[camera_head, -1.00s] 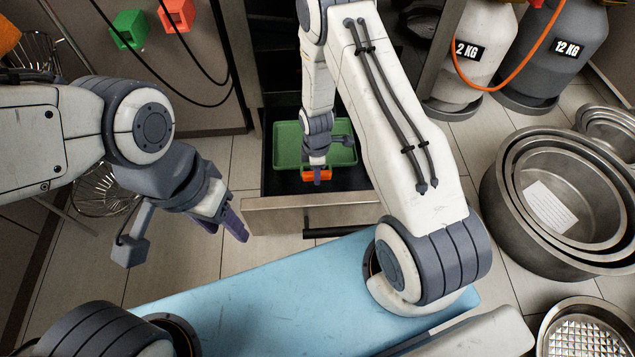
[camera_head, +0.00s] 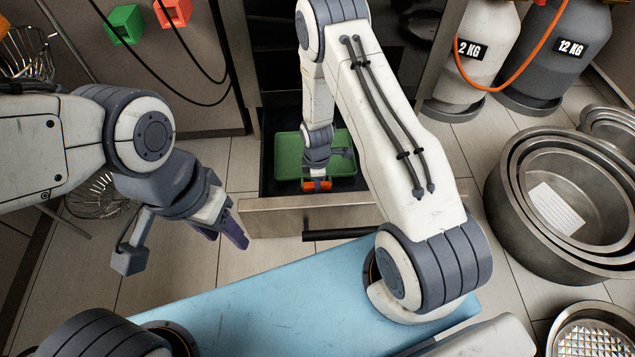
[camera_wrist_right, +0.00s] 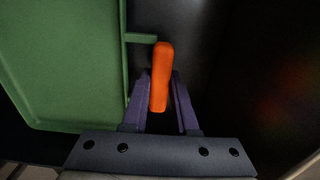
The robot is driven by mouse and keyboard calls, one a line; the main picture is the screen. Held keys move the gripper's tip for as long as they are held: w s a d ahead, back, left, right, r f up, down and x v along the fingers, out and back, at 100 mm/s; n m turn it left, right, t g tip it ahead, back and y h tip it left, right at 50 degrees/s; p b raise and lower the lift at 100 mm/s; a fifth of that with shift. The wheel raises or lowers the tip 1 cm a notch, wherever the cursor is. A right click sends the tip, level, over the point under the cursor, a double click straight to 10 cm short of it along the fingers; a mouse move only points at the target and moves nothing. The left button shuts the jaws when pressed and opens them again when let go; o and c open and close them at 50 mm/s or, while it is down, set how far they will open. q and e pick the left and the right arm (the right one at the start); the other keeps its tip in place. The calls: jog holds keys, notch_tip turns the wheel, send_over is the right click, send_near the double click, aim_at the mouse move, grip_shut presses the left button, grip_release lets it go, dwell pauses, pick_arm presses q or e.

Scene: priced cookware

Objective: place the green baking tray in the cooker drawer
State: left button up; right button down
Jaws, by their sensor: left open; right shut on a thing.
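The green baking tray (camera_head: 288,150) is inside the outline of the pulled-out cooker drawer (camera_head: 268,215) in the head view. I cannot tell whether it rests on the drawer floor. My right gripper (camera_head: 317,187) is shut on the tray's orange handle (camera_wrist_right: 160,78), on the side near the drawer front. In the right wrist view the tray (camera_wrist_right: 65,65) lies to the left, joined to the handle by a short green arm, and the right gripper's fingers (camera_wrist_right: 160,98) flank the handle. My left gripper (camera_head: 230,232) is open and empty, left of the drawer front.
The drawer's dark handle (camera_head: 345,233) faces a light-blue surface (camera_head: 270,300). Nested metal pots (camera_head: 510,220) stand on the right, gas cylinders (camera_head: 480,55) behind them. A wire basket (camera_head: 95,195) is at the left. Tiled floor lies bare left of the drawer.

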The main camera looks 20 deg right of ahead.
jog(key=c, duration=0.7)
grip_release()
jog(key=shift+r, duration=0.1)
jog(key=s+a+r+m+p, duration=0.1)
jog(key=a+r+p, duration=0.3)
jog(key=r, duration=0.9)
jog(key=s+a+r+m+p, duration=0.1)
jog(key=a+r+p, duration=0.3)
jog(key=r, duration=0.8)
jog(key=s+a+r+m, duration=0.1)
jog(key=s+r+m, duration=0.1)
jog(key=s+r, duration=0.3)
jog(key=s+a+r+m, duration=0.1)
jog(key=s+a+r, duration=0.1)
jog(key=s+r, duration=0.4)
jog(key=s+a+r+m+y, duration=0.1)
jog(key=s+a+r+m, duration=0.1)
jog(key=s+r, duration=0.4)
jog(key=shift+s+a+m, duration=0.15)
jog(key=shift+s+m, duration=0.15)
jog(key=shift+s, duration=1.85)
